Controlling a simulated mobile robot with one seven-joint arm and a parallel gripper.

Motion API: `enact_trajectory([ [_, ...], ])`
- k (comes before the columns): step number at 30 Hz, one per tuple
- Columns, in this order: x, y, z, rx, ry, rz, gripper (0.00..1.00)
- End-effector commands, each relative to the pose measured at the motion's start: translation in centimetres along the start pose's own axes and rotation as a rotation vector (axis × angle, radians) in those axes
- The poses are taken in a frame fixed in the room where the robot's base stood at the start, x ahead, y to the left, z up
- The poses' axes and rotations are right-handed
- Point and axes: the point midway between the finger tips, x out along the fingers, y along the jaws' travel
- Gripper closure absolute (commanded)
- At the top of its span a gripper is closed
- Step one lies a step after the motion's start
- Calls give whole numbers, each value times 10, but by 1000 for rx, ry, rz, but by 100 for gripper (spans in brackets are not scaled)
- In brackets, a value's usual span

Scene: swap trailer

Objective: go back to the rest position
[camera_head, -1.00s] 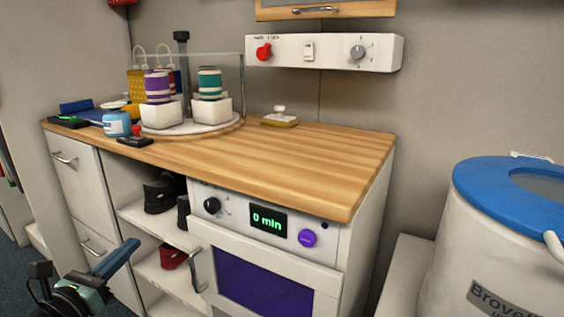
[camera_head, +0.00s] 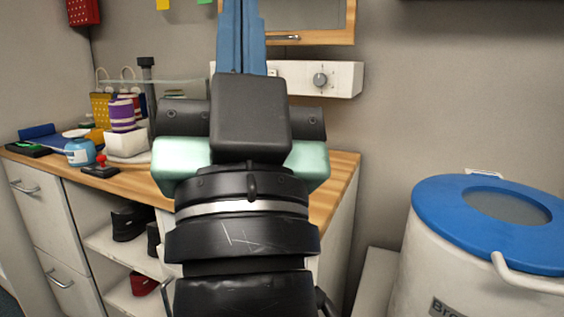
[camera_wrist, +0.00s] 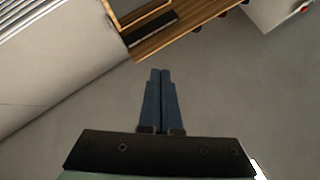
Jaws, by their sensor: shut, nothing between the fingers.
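My gripper (camera_head: 241,32) stands upright in the middle of the head view, its blue fingers together and pointing up, with nothing between them. In the wrist view my gripper (camera_wrist: 160,76) is shut in front of a plain grey wall, touching nothing that I can see.
A wooden counter (camera_head: 340,178) with bottles and containers on its left stands behind my arm. A control panel (camera_head: 342,78) and a wooden-framed cabinet (camera_head: 322,22) are on the wall. A white drum with a blue lid (camera_head: 440,205) stands at the right.

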Motion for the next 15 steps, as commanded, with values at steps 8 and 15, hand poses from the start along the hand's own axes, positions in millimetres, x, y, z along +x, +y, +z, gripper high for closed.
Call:
enact_trajectory([
  [8, 19, 17, -62, -237, -16, 78, 100],
  [15, 69, 10, -106, -232, -16, 76, 100],
])
